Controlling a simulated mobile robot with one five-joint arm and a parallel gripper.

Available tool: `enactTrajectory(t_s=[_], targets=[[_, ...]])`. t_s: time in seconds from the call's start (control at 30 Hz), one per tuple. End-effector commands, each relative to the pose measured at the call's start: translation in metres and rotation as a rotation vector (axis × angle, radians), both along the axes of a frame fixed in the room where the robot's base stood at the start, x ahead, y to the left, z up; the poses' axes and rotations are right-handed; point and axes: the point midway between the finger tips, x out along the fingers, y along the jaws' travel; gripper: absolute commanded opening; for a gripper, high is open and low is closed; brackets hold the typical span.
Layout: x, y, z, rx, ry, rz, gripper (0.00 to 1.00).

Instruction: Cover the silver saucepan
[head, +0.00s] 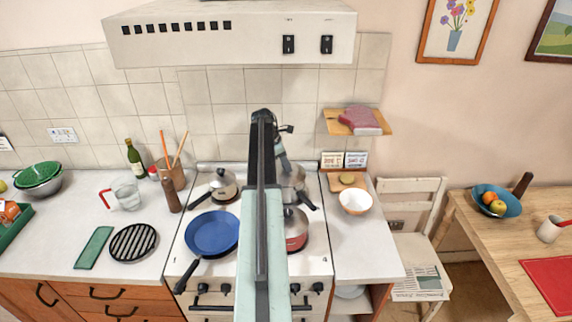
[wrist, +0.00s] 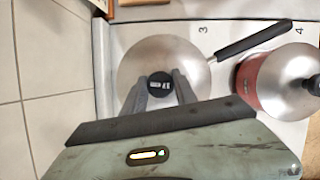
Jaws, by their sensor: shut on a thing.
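The silver saucepan (head: 291,183) stands on the back right of the stove, partly hidden behind my arm. Its dark handle (wrist: 252,40) points right in the wrist view. My gripper (wrist: 160,92) is shut on the black knob (wrist: 159,84) of a round silver lid (wrist: 150,55). The lid is over the saucepan and hides its inside. I cannot tell whether it rests on the rim or hangs slightly above. In the head view my gripper (head: 284,162) is above this saucepan.
A red pot (head: 296,238) with a silver lid stands in front of the saucepan. A lidded pan (head: 222,187) is at back left, and a blue frying pan (head: 212,232) at front left. A white-and-orange bowl (head: 355,201) is on the right counter. The range hood (head: 230,35) overhangs.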

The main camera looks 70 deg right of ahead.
Motion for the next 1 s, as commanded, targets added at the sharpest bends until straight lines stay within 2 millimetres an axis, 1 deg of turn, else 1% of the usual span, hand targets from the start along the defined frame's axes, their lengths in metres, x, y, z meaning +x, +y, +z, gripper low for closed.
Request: enactTrajectory(t_s=[0.13, 0.47, 0.5, 0.57, 0.6, 0.83, 0.87, 0.9, 0.93, 1.0], targets=[[-0.0003, -0.0001, -0.0046, 0.001, 0.000, 0.000, 0.00], [0.0000, 0.0006, -0.0048, 0.003, -0.002, -0.001, 0.00], [0.0000, 0.0006, -0.0049, 0.004, -0.002, -0.001, 0.36], [0.0000, 0.0005, -0.0049, 0.003, -0.002, -0.001, 0.53], [-0.0001, 0.0004, -0.0048, 0.003, -0.002, -0.001, 0.59], [0.0005, 0.0001, -0.0042, 0.002, 0.000, 0.001, 0.59], [0.0007, 0.0001, -0.0043, 0.001, -0.001, 0.001, 0.67], [0.0008, 0.0000, -0.0042, 0.001, -0.001, 0.001, 0.79], [0.0008, -0.0001, -0.0042, 0.001, -0.001, 0.001, 0.85], [0.0008, -0.0001, -0.0040, 0.001, -0.001, 0.001, 0.85]])
